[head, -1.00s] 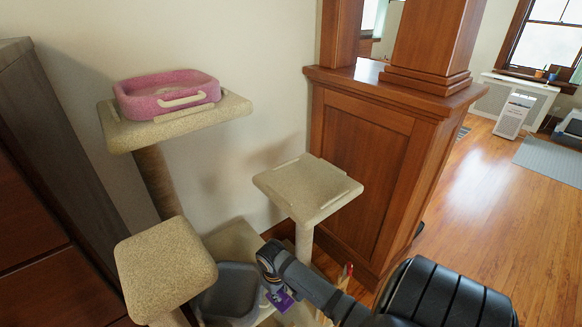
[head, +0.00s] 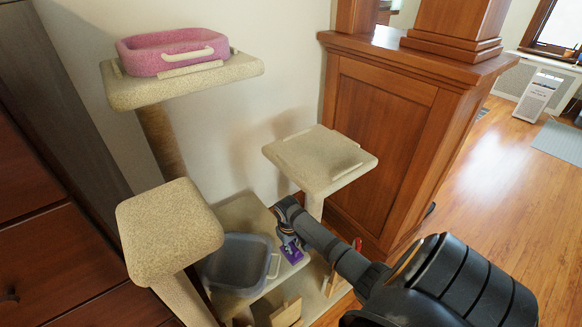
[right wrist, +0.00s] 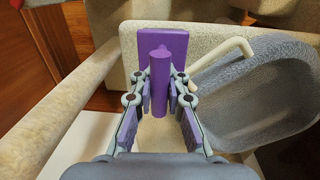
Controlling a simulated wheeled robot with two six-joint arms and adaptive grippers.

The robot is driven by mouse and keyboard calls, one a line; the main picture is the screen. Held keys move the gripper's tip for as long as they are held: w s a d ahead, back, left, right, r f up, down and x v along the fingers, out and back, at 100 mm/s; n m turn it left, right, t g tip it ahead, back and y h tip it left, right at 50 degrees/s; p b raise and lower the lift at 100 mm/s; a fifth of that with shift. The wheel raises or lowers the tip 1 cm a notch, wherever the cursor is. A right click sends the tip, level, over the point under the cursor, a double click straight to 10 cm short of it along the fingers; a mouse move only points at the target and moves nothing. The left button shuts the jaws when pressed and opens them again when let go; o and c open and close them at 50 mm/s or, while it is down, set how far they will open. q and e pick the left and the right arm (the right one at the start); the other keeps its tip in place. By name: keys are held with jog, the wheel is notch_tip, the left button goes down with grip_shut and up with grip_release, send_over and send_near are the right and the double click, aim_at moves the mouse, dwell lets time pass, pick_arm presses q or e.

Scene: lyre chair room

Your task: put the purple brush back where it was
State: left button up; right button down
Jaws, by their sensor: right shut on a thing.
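The purple brush (head: 291,252) is in my right gripper (head: 288,238), low in the cat tree beside the grey bin (head: 238,264). In the right wrist view, my right gripper (right wrist: 162,88) is shut on the handle of the brush (right wrist: 160,60), with its flat purple block pointing away from me. The block is over or against the edge of a beige carpeted shelf (right wrist: 215,34); I cannot tell whether it touches. The grey bin with its pale handle also shows in the right wrist view (right wrist: 255,105), just right of the brush. My left gripper is out of view.
A beige platform (head: 318,160) on a post stands above and right of my gripper. Another beige perch (head: 168,228) is at left. A pink bin (head: 172,48) sits on the top platform. A wooden half wall (head: 385,140) is at right; dark drawers are at left.

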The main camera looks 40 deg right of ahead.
jog(key=shift+w+d+f, duration=0.2)
jog(key=shift+w+f, duration=0.1)
jog(key=shift+f, duration=0.15)
jog(key=shift+w+d+f, duration=0.1)
jog(key=f, duration=0.2)
jog(key=f+b, duration=0.1)
jog(key=shift+w+d+f, duration=0.1)
jog(key=shift+w+f, duration=0.1)
jog(key=shift+f, duration=0.15)
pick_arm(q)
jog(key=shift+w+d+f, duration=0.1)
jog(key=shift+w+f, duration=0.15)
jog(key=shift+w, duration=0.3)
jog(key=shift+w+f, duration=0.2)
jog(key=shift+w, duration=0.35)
pick_arm(e)
jog(key=c, duration=1.4)
grip_release()
jog(key=shift+o, duration=0.3)
